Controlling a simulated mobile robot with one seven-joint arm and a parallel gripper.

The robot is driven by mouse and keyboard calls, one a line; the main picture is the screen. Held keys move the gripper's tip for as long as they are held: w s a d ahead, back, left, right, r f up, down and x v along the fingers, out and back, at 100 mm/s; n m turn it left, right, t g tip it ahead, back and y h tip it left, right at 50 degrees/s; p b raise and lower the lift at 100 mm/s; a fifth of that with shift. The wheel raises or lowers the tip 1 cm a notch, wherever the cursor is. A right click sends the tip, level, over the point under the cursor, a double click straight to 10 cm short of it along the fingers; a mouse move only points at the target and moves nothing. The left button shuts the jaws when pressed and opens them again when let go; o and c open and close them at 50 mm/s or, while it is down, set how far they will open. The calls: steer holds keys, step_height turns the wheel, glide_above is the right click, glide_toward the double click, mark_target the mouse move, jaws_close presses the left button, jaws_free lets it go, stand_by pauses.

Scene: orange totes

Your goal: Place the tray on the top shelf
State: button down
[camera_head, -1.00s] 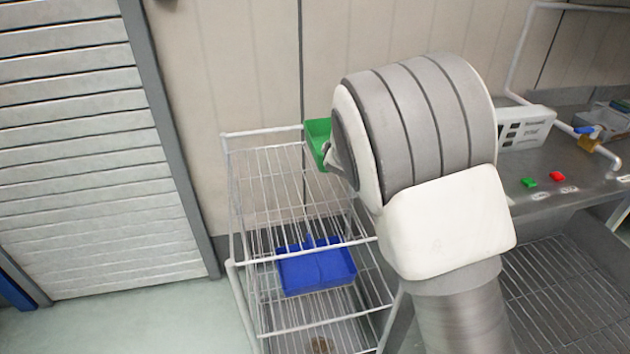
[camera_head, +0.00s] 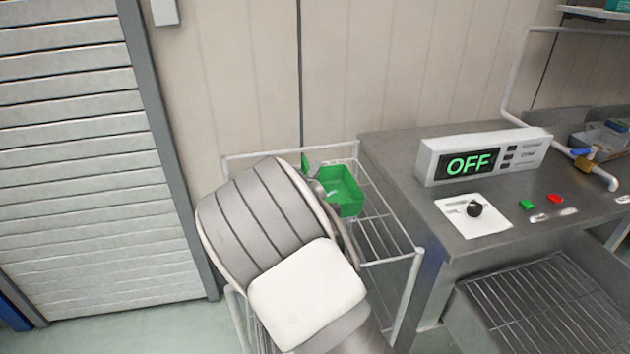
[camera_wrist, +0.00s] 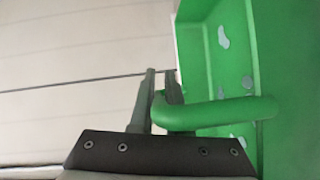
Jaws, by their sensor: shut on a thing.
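A green tray (camera_head: 341,190) is at the top of the white wire rack in the head view. It sits to the right of my gripper (camera_head: 312,184), which my arm partly hides. In the wrist view my gripper (camera_wrist: 160,92) is shut on the green handle of the tray (camera_wrist: 228,50), which fills the right side. Pale patches show on its inner surface. The wire rack's top shelf (camera_head: 385,240) lies below the tray; I cannot tell whether the tray touches it.
A grey metal counter (camera_head: 450,230) stands right of the rack. It carries a control box (camera_head: 485,155) reading OFF, a black knob (camera_head: 474,209), and green and red buttons. A slatted shutter (camera_head: 80,150) is at the left. A wall stands behind the rack.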

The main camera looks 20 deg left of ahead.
steer(key=shift+f, duration=1.4)
steer(key=shift+f, duration=0.2)
steer(key=c, duration=0.9)
jaws_free()
steer(key=shift+r, duration=0.2)
steer(key=s+r, duration=0.1)
steer(key=s, duration=1.1)
steer(key=shift+d, duration=0.15)
